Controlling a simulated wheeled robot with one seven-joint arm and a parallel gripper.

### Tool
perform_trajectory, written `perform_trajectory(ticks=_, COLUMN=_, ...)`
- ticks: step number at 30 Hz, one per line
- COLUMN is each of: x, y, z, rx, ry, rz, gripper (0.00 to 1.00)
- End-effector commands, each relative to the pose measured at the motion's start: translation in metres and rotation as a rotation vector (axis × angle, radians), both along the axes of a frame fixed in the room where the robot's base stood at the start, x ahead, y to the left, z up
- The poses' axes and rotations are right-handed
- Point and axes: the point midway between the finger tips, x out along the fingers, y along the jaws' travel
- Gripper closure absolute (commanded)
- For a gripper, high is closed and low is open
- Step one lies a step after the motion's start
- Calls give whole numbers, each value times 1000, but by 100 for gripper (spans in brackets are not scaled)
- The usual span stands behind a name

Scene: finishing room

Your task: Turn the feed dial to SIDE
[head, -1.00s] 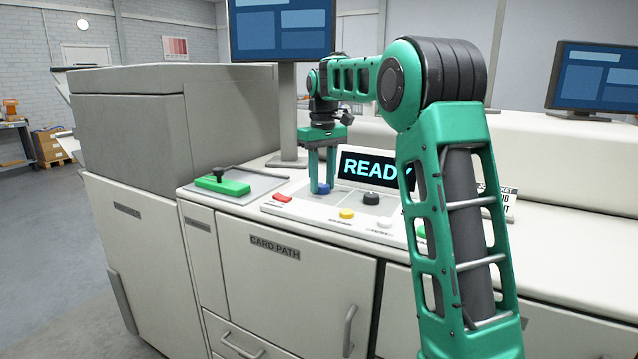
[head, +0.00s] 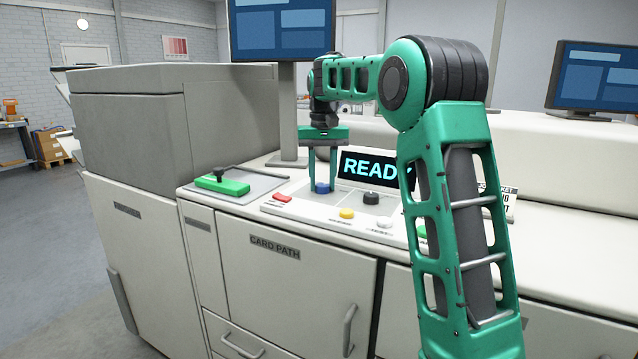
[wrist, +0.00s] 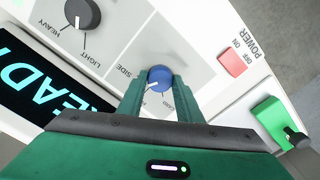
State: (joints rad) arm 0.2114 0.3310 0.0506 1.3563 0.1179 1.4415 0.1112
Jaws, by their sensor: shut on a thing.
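The feed dial is a blue round knob (head: 322,188) on the sloped control panel, left of the READY display; it also shows in the wrist view (wrist: 159,77). My gripper (head: 322,182) points down over it. Its two green fingers are shut on the knob's sides, as the wrist view shows (wrist: 158,84). The SIDE label (wrist: 123,73) lies left of the knob in the wrist view, and a CARD label, partly hidden by a finger, lies below it. The white pointer mark faces the lower left there, between the two labels.
A red power switch (head: 282,198) sits left of the dial. A black HEAVY/LIGHT dial (head: 371,198) and a yellow button (head: 347,213) are to its right. The READY display (head: 375,168) stands behind. A green block with a black handle (head: 222,187) lies further left.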

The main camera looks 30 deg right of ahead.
Motion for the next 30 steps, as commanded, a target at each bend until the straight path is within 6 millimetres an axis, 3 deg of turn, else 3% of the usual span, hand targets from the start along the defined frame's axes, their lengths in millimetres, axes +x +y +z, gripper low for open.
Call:
perform_trajectory(ticks=15, x=1, y=1, z=0, rx=0, ry=-1, rz=-330, gripper=90)
perform_trajectory(ticks=30, x=1, y=3, z=0, rx=0, ry=-2, rz=-389, gripper=90)
